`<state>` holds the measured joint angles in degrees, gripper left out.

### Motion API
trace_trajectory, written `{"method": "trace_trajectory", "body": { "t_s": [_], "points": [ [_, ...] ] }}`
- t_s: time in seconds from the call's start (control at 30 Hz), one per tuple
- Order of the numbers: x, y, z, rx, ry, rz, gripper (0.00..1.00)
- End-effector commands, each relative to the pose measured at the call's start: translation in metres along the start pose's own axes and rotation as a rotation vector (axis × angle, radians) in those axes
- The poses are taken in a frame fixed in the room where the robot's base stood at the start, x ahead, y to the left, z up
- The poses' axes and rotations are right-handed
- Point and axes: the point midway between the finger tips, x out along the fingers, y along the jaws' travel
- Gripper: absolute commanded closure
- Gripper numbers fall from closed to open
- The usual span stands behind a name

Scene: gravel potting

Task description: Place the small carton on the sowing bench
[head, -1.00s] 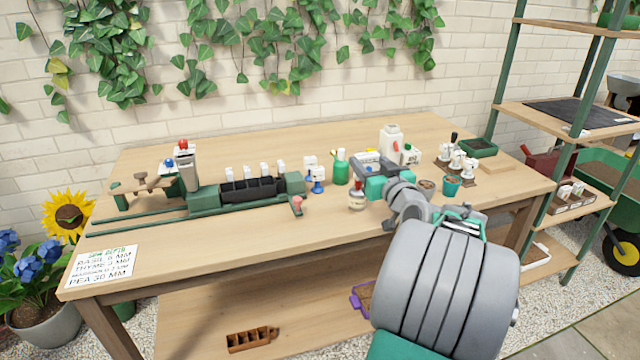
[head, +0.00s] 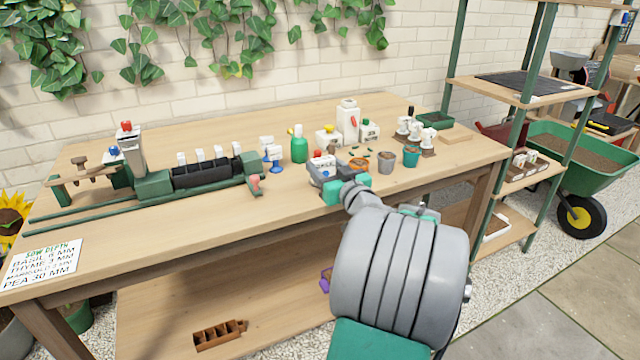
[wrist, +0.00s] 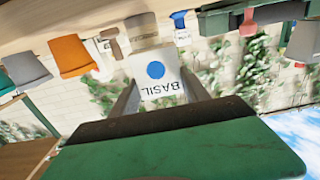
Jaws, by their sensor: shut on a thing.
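My gripper (head: 326,176) is over the front part of the sowing bench (head: 225,225), left of the small pots. It is shut on a white small carton (wrist: 155,76), whose face shows a blue dot and the word BASIL. The wrist view is upside down, and the label reads inverted there. The two fingers stand on either side of the carton. In the head view my gripper partly hides the carton. I cannot tell whether the carton touches the bench top.
An orange pot (head: 359,164), a grey pot (head: 386,163) and a teal pot (head: 411,157) stand right of my gripper. A green bottle (head: 299,146) and white containers stand behind. A green seeding rig (head: 200,178) fills the left side. The bench's front strip is largely clear.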

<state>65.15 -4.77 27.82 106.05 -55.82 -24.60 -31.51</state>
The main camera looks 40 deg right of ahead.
Motion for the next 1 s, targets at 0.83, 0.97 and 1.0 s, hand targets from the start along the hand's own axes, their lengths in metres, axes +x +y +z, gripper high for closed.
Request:
{"method": "trace_trajectory", "body": {
  "t_s": [0.83, 0.97, 1.0],
  "points": [
    [0.005, -0.008, 0.044, 0.0, 0.0, 0.0, 0.3],
    [0.005, -0.008, 0.044, 0.0, 0.0, 0.0, 0.24],
    [0.005, -0.008, 0.044, 0.0, 0.0, 0.0, 0.24]
  ]
}}
